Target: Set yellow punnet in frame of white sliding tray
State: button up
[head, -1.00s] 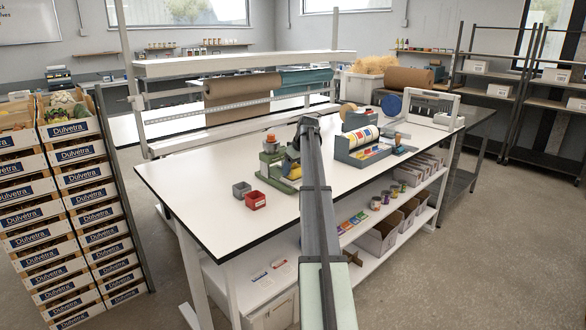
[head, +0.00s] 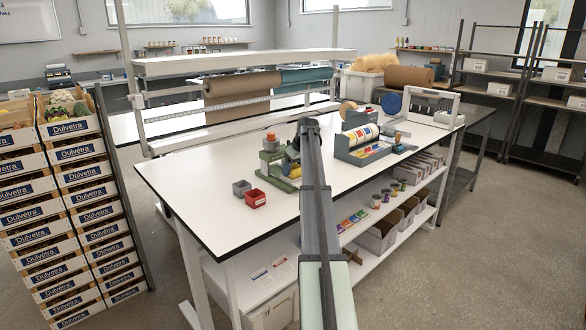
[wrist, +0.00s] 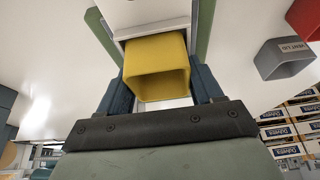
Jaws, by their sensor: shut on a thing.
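The yellow punnet (wrist: 157,82) is between the two dark fingers of my gripper (wrist: 160,75) in the wrist view. The gripper is shut on it. The white sliding tray (wrist: 130,14) lies directly beyond the punnet, between two green rails of the machine. The punnet overlaps the tray's near edge in this view; I cannot tell whether it is seated in the frame or just above it.
A grey punnet (head: 241,188) and a red punnet (head: 256,200) stand on the white bench (head: 205,200), left of the machine. Both show at right in the wrist view. A grey-blue holder with rolls (head: 362,155) stands right of my arm. The bench's front left is clear.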

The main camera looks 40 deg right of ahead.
jog(key=shift+f, duration=0.15)
jog(key=o, duration=1.1)
jog(key=shift+a, duration=0.1)
notch_tip(320, 180, up, 8)
dwell(1.0)
dwell(0.4)
